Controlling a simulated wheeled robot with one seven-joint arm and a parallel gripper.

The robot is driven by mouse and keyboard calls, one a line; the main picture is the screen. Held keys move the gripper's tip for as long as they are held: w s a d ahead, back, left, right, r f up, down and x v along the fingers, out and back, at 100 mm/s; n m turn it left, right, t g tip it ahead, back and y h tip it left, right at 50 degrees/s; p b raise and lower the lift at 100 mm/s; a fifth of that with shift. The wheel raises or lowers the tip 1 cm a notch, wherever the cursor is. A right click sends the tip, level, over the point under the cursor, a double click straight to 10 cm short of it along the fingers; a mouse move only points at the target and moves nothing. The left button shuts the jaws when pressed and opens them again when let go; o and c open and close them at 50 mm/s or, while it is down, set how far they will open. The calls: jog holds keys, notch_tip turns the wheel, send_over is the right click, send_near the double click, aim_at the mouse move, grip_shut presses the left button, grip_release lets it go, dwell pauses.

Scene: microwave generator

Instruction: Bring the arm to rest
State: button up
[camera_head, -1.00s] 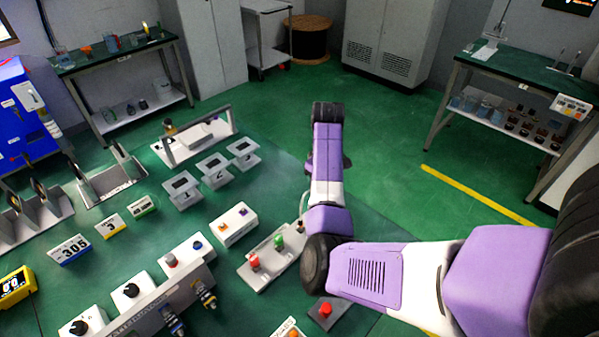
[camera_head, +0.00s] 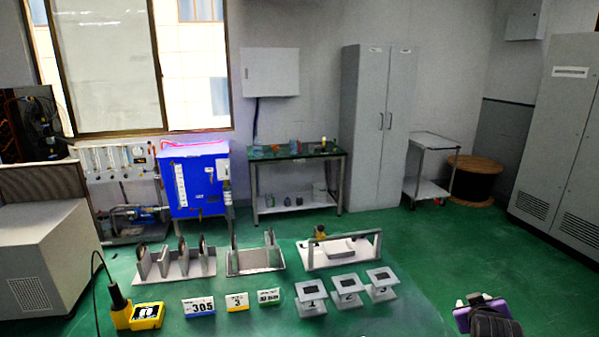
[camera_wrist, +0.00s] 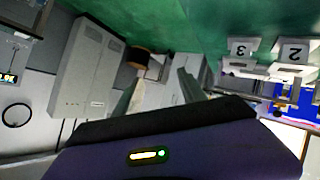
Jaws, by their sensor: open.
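My gripper (camera_head: 474,299) shows at the lower right of the head view, at the end of my purple and black arm, beyond the right side of the green work surface (camera_head: 405,318). In the wrist view, its two fingers (camera_wrist: 157,88) stand apart with nothing seen held between them. It touches nothing that I can see. Most of my arm is outside the head view.
Numbered stands (camera_head: 347,290), number plates (camera_head: 237,301) and a yellow device (camera_head: 147,316) are on the work surface, left of my gripper. A wooden spool (camera_head: 474,180), a trolley (camera_head: 432,165) and grey cabinets (camera_head: 565,140) stand behind. Green floor (camera_head: 480,245) between is clear.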

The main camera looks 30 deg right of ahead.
jog(key=s+a+r+n+t+y+b, duration=0.1)
jog(key=s+a+n+t, duration=0.15)
jog(key=a, duration=0.75)
jog(key=s+a+n+t+y, duration=0.15)
jog(key=a+t, duration=0.25)
jog(key=a, duration=0.5)
jog(key=s+a+r+n+t+y+b, duration=0.15)
jog(key=a+t, duration=0.25)
jog(key=a, duration=0.6)
jog(key=s+a+f+g+y+b, duration=0.1)
jog(key=s+a+y, duration=0.5)
jog(key=s+a, duration=1.2)
jog(key=shift+s+f+g, duration=0.35)
jog(key=shift+s+f, duration=0.1)
jog(key=shift+s, duration=0.15)
jog(key=shift+s+f+b, duration=0.3)
jog(key=shift+s+b, duration=0.05)
jog(key=shift+s, duration=0.05)
jog(key=shift+c, duration=0.3)
